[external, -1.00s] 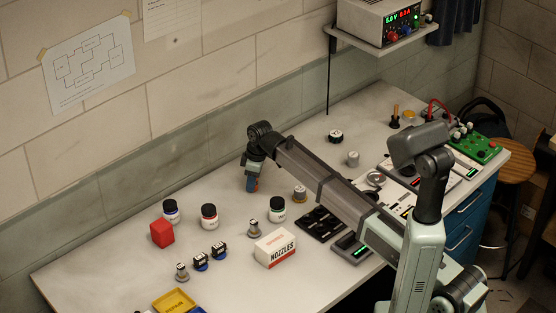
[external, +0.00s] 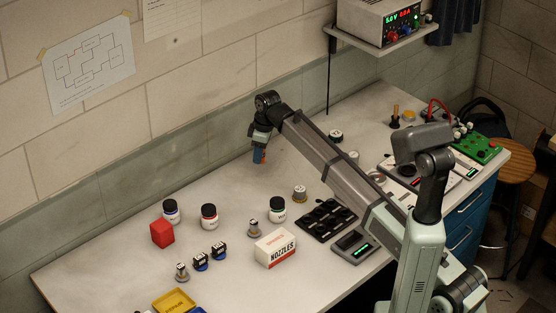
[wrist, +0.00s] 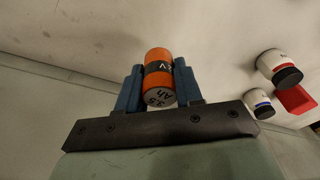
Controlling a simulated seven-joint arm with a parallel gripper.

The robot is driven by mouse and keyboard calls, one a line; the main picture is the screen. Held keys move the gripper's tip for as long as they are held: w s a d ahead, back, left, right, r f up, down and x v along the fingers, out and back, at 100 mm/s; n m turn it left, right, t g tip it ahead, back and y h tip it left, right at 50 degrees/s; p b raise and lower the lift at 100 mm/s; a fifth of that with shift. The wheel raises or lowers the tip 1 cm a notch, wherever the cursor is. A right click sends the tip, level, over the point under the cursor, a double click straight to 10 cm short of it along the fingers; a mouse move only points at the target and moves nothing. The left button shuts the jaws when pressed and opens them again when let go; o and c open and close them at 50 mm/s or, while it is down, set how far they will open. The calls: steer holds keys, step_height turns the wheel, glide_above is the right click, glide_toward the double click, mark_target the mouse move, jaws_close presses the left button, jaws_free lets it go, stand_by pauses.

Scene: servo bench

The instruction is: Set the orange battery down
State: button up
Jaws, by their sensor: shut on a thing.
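The orange battery (wrist: 157,66) has a black band and a grey end face with printed letters. In the wrist view it sits between the two blue fingers of my gripper (wrist: 157,82), which is shut on it. In the external view, my gripper (external: 260,156) is near the back of the grey bench (external: 215,185), and only a small orange part of the battery shows between the fingers. The battery looks to be held above the bench top; the exact gap cannot be told.
Two white jars with black lids (external: 209,216) (external: 171,212) and a red block (external: 162,233) stand left of my gripper. Another jar (external: 277,209), a nozzles box (external: 275,248) and a dark tray (external: 328,220) lie nearer the front. The bench around my gripper is bare.

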steer(key=m, duration=0.2)
glide_above(293, 163)
steer(key=shift+w+d+f+n, duration=0.1)
steer(key=shift+f+n, duration=0.55)
steer(key=shift+f, duration=0.95)
steer(key=shift+s+d+f+n, duration=0.1)
steer(key=shift+f+n, duration=0.6)
steer(key=shift+f, duration=0.95)
steer(key=shift+w+f+n, duration=0.1)
steer(key=shift+f+n, duration=0.55)
steer(key=shift+f, duration=0.95)
steer(key=o, duration=0.7)
steer(key=shift+f, duration=0.15)
steer(key=shift+c, duration=0.2)
steer(key=o, duration=0.5)
steer(key=shift+c, duration=0.2)
step_height(293, 163, up, 12)
steer(key=d, duration=0.1)
steer(key=shift+d, duration=0.4)
